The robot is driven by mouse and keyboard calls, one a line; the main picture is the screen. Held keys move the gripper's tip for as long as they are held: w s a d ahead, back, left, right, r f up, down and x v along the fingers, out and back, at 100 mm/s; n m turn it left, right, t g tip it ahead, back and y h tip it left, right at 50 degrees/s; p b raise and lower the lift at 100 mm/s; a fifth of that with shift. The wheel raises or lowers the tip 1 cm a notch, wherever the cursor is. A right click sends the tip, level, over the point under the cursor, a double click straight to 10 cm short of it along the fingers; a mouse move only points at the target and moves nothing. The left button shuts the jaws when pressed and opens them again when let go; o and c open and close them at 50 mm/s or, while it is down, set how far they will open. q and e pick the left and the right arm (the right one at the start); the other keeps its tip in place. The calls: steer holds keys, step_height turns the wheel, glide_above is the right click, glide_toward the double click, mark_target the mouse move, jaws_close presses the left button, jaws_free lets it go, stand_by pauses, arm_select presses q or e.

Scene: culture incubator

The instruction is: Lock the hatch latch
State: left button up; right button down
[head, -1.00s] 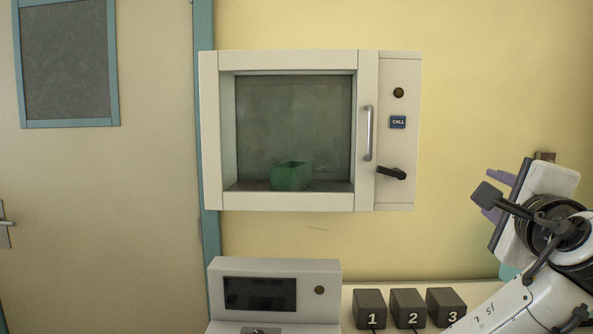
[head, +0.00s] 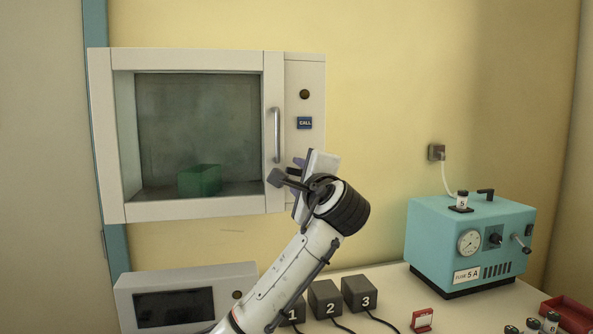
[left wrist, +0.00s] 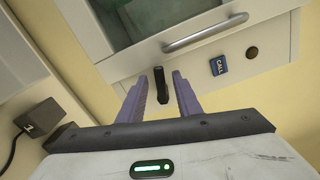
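The hatch (head: 190,212) is a white wall cabinet with a glass door and a bar handle (head: 276,135); the door looks shut. Its black latch lever (left wrist: 161,86) shows in the left wrist view between my purple left fingers (left wrist: 159,78). The fingers are apart, one on each side of the lever, with gaps visible; I cannot tell how deep they reach around it. In the head view my left gripper (head: 295,182) is in front of the panel below the CALL button (head: 304,123) and largely hides the latch. My right gripper is not in view.
A green box (head: 200,181) sits inside the hatch. Below are a grey console (head: 190,277), numbered dark blocks (head: 325,300) on the bench, and a teal device (head: 470,240) at the right. The wall right of the hatch is mostly clear.

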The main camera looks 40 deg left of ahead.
arm_select(q)
steer(key=shift+w+a, duration=0.25)
steer(key=shift+a, duration=0.1)
jaws_close()
steer(key=n, duration=0.1)
steer(key=f+n+b, duration=0.1)
steer(key=n, duration=0.1)
jaws_free()
